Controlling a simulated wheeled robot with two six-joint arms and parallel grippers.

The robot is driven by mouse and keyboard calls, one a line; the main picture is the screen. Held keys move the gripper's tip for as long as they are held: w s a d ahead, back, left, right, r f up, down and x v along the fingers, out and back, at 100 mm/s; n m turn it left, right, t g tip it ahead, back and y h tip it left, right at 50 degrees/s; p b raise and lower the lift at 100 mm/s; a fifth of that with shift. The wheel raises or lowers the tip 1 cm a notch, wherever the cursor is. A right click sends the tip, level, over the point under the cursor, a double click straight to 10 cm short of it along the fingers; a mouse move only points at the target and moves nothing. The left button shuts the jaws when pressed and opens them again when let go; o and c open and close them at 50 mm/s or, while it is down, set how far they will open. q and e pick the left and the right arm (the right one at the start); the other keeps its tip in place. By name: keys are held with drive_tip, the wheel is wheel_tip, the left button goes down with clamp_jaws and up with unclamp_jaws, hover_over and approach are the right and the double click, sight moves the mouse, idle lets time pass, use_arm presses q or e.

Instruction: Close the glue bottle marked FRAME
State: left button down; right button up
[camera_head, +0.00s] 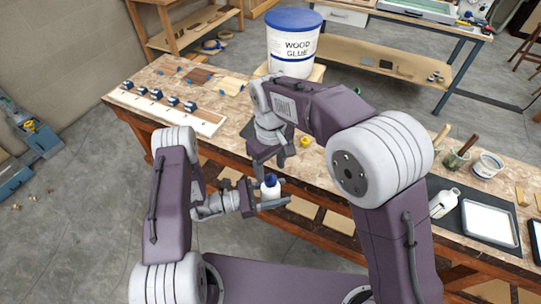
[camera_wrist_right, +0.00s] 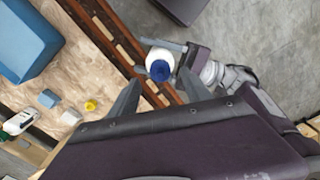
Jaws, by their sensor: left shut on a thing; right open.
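A small white bottle with a blue top (camera_head: 270,188) is upright in my left gripper (camera_head: 268,197), in front of the bench edge. From above, the blue top (camera_wrist_right: 160,70) and white shoulder show in the right wrist view. No label can be read on it. My right gripper (camera_head: 268,163) is open just above the bottle, and its two fingers show on either side of the blue top in the wrist view. A small yellow cap-like piece (camera_head: 305,142) lies on the bench, also visible in the right wrist view (camera_wrist_right: 90,105).
The workbench (camera_head: 160,78) carries a white rail with blue clamps (camera_head: 165,107) at left and a large WOOD GLUE bucket (camera_head: 292,45) at the back. Another white bottle (camera_head: 444,203), a white tray (camera_head: 487,221) and a jar with brushes (camera_head: 457,162) are at right.

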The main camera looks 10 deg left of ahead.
wheel_tip(320, 180, up, 8)
drive_tip(key=shift+f, duration=0.1)
idle(0.5)
drive_tip(key=d+f+m, duration=0.5)
drive_tip(key=d+f, duration=0.2)
drive_tip(key=d, duration=0.6)
use_arm(q)
drive_tip(key=shift+d, duration=0.1)
use_arm(e)
drive_tip(key=s+d+f+m+t, duration=0.1)
drive_tip(key=s+d+f+m, duration=0.4)
drive_tip(key=s+d+f, duration=0.3)
drive_tip(key=s+d, duration=0.2)
drive_tip(key=d, duration=0.1)
drive_tip(key=shift+d, duration=0.3)
drive_tip(key=shift+s, duration=0.1)
